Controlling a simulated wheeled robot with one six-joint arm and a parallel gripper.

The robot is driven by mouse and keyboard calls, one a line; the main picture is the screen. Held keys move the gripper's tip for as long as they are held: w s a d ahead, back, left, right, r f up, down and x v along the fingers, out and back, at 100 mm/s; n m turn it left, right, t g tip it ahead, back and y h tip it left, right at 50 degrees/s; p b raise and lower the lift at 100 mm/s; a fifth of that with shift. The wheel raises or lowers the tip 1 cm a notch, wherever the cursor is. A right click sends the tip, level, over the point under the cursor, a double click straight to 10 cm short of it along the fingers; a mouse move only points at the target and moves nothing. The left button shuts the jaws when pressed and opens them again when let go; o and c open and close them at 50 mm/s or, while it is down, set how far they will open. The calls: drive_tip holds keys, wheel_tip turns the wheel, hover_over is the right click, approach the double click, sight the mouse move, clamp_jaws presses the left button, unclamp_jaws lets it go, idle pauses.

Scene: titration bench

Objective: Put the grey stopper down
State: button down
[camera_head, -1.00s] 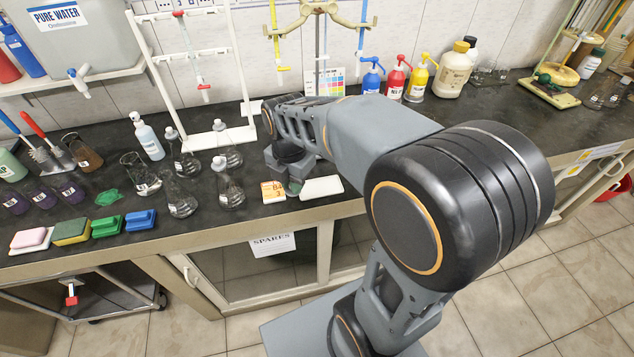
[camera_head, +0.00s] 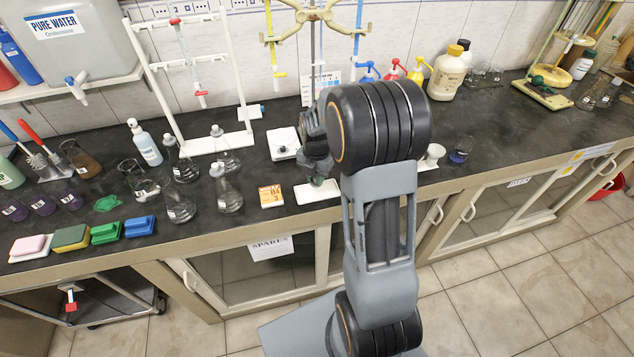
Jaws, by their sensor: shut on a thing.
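My gripper (camera_head: 317,180) is shut, pointing down at the white tile (camera_head: 322,193) near the bench's front edge. The grey stopper in its jaws is mostly hidden by the fingers and arm, too small to make out clearly. I cannot tell whether it touches the tile. A conical flask (camera_head: 180,208) to the left has no stopper in its neck. Three flasks near it carry grey stoppers: one behind it (camera_head: 183,168), one at the back (camera_head: 227,160) and one to its right (camera_head: 229,199).
An orange-and-white box (camera_head: 271,196) stands just left of the tile. A white square device (camera_head: 284,145) sits behind it. A white cup (camera_head: 432,155) and small blue-liquid beaker (camera_head: 460,150) stand to the right.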

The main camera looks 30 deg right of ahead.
drive_tip(key=shift+w+d+f, duration=0.1)
drive_tip(key=shift+d+f, duration=0.1)
drive_tip(key=shift+f, duration=1.6)
drive_tip(key=shift+f, duration=0.15)
drive_tip(key=c, duration=1.1)
unclamp_jaws()
